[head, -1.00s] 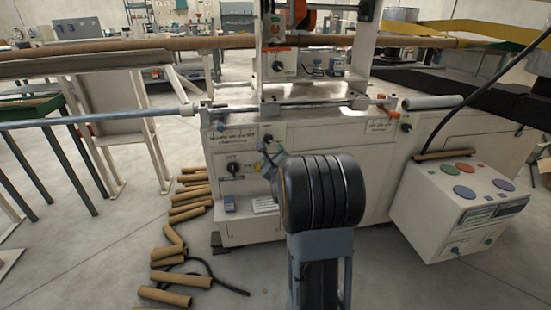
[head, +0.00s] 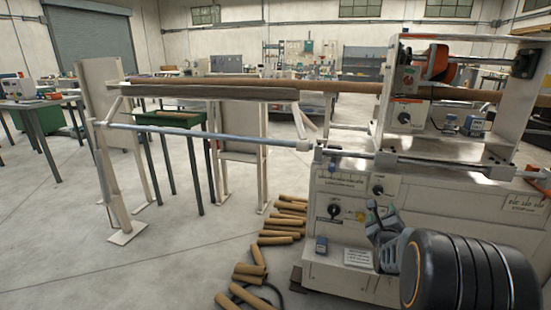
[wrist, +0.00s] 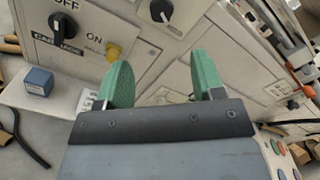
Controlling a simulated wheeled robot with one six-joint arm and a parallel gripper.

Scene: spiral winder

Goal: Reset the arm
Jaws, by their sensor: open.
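My gripper (wrist: 164,82) is open in the wrist view, with two green fingers apart and nothing between them. It faces the pale front panel of the winder machine (wrist: 185,70). In the head view my gripper (head: 376,217) is small and partly hidden by my own black arm link at the lower right. It is in front of the winder machine (head: 325,262); whether it touches the panel I cannot tell.
The wrist view shows a black carriage knob (wrist: 63,26), a yellow button (wrist: 113,50) and a small blue box (wrist: 38,82). Several cardboard tubes (head: 277,240) lie on the floor. A long blue-grey rod (head: 210,137) extends left. Floor at the left front is clear.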

